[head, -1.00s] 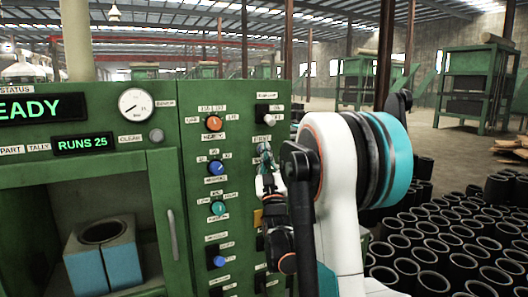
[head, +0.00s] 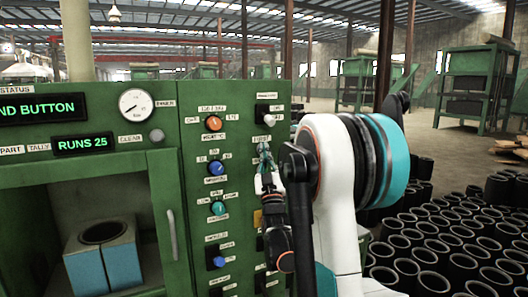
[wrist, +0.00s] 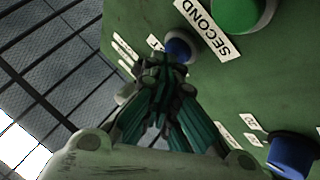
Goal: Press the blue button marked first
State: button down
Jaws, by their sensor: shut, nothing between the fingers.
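In the wrist view a blue button (wrist: 179,48) sits on the green panel, partly hidden behind my fingertips. My gripper (wrist: 167,68) is shut and empty with its tips at the button's edge; I cannot tell whether they touch it. A larger green button (wrist: 238,12) sits beside it, near a white label reading SECOND (wrist: 207,30). In the head view my gripper (head: 265,153) is in front of the panel's right column and hides the buttons there.
The green machine panel (head: 168,128) also carries an orange knob (head: 213,123), a blue knob (head: 216,168) and a teal knob (head: 218,208). A display (head: 40,108) ends in "ND BUTTON". A blue block (head: 103,262) stands in the machine's opening. Black sleeves (head: 440,235) cover the floor at right.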

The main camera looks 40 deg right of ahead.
jog(key=shift+s, duration=0.1)
jog(key=shift+s+a, duration=0.2)
jog(key=shift+s, duration=0.4)
jog(key=shift+s, duration=0.1)
jog(key=s, duration=0.2)
jog(key=s+a, duration=0.1)
jog(key=s, duration=0.1)
jog(key=shift+s+a, duration=0.1)
jog(key=shift+s, duration=0.25)
dwell(0.9)
